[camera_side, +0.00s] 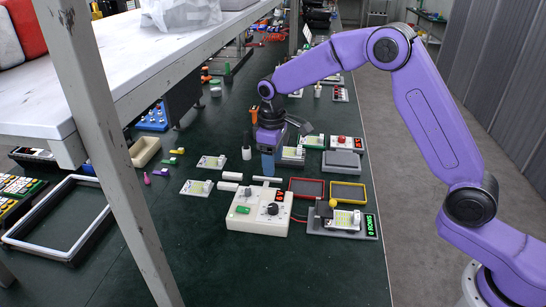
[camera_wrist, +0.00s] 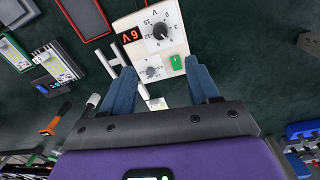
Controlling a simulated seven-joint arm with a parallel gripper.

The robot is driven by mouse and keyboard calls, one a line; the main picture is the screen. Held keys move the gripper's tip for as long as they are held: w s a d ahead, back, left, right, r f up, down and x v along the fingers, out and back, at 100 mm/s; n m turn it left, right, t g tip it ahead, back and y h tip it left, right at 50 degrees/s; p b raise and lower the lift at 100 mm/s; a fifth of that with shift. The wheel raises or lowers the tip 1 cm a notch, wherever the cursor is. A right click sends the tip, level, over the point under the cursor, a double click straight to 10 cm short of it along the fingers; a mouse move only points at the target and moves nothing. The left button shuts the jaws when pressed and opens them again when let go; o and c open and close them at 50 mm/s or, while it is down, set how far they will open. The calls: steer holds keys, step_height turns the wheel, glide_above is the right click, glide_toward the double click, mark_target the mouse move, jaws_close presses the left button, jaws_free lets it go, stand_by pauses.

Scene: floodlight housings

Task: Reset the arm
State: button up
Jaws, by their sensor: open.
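My purple arm reaches over the bench in the side view, with my gripper (camera_side: 268,165) pointing down above the table, behind the white power supply box. In the wrist view my gripper (camera_wrist: 162,82) has its two blue fingers spread apart, with nothing held between them. The white power supply box (camera_side: 245,221) has a dark knob, a red display and a green switch. It also shows in the wrist view (camera_wrist: 178,47), just beyond the fingertips, its display reading 6V. I cannot tell the exact height of the fingertips above the table.
A red-rimmed tray (camera_side: 307,195) and a yellow-rimmed tray (camera_side: 348,199) lie right of the box, behind a grey test stand (camera_side: 313,226). White bars (camera_side: 229,187) and small modules (camera_side: 196,187) lie nearby. A shelf post (camera_side: 112,150) stands at the left. Dark table is bare at the front.

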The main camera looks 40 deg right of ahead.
steer(key=shift+r, duration=0.3)
steer(key=shift+s, duration=0.1)
steer(key=s+a+r+n, duration=0.1)
steer(key=s+r, duration=0.2)
steer(key=s, duration=0.6)
steer(key=s+r+n, duration=0.2)
steer(key=s+r, duration=0.1)
steer(key=s, duration=0.7)
steer(key=s+d+n, duration=0.1)
steer(key=s+d, duration=0.3)
steer(key=s, duration=0.6)
steer(key=s+d+n, duration=0.1)
steer(key=s+d, duration=0.4)
steer(key=s, duration=0.4)
steer(key=shift+s+f+y, duration=0.35)
steer(key=shift+f+y, duration=0.05)
steer(key=shift+f, duration=0.05)
steer(key=shift+a, duration=0.1)
stand_by(1.5)
